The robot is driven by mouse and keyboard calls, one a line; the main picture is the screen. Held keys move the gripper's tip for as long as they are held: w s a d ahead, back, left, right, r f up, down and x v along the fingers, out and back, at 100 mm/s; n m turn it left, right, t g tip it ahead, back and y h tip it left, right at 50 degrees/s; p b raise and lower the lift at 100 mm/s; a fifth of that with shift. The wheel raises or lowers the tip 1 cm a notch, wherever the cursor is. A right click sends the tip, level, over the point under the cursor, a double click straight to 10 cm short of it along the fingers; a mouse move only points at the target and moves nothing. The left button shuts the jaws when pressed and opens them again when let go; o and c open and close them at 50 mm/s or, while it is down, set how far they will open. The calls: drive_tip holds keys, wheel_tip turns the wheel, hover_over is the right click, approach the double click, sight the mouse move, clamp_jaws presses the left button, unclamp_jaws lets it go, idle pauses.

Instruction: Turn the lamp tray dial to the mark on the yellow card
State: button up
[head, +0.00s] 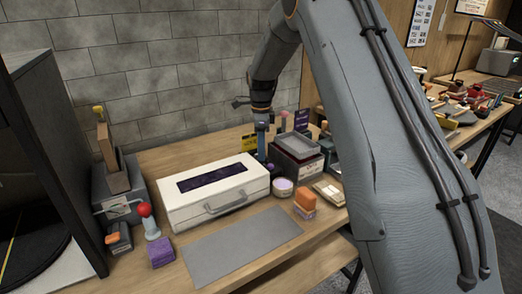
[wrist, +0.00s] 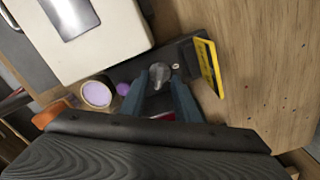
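The lamp tray is a white case (head: 225,202) with a dark window on top and a grey handle in front; part of it (wrist: 118,45) shows in the wrist view. Beside it a grey dial knob (wrist: 160,74) sits on a dark base (wrist: 186,58). The yellow card (wrist: 208,66) stands at the right of that base; it also shows behind the case in the head view (head: 249,142). Its mark is not readable. My gripper (wrist: 160,84) is open, pointing down, its fingers on either side of the knob with gaps showing. Whether it touches the knob cannot be told.
A lilac-filled round tub (head: 283,187) and an orange-and-purple block (head: 305,203) are close to the case's right. Grey trays (head: 297,147) are stacked behind them. A red-topped tool (head: 146,210) stands at left. A bare grey mat (head: 240,245) lies in front.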

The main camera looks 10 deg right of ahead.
drive_tip(key=shift+r+b, duration=0.9)
drive_tip(key=shift+r, duration=2.95)
